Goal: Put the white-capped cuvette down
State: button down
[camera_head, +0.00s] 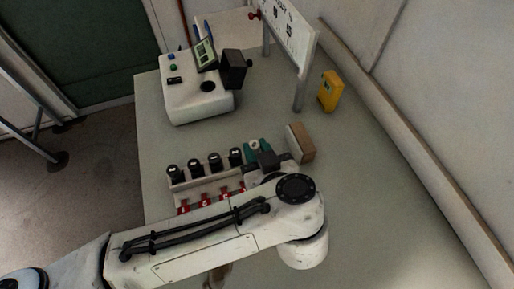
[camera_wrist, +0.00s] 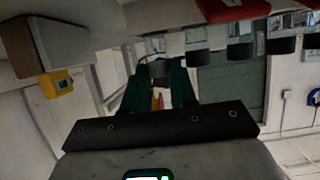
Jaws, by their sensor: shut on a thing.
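My gripper (camera_head: 256,149) is shut on the white-capped cuvette (camera_head: 254,144); its dark green fingers stand on both sides of it. The cuvette is at the right end of a row of black-capped cuvettes (camera_head: 205,163) in a pale rack (camera_head: 204,183). I cannot tell whether its base touches anything.
Several red-topped pieces (camera_head: 205,200) stand in front of the rack, partly behind my arm. A brown and white block (camera_head: 302,143) is close right of my gripper. A white instrument (camera_head: 195,98) stands at the back left, a yellow device (camera_head: 330,91) at the back right. The table between is clear.

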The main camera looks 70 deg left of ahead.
jog(key=shift+f, duration=0.25)
jog(key=shift+f+b, duration=0.1)
jog(key=shift+b, duration=0.2)
jog(key=c, duration=1.2)
grip_release()
jog(key=shift+r+p, duration=0.25)
jog(key=shift+p, duration=0.05)
jog(key=b+v, duration=0.2)
jog(key=v, duration=1)
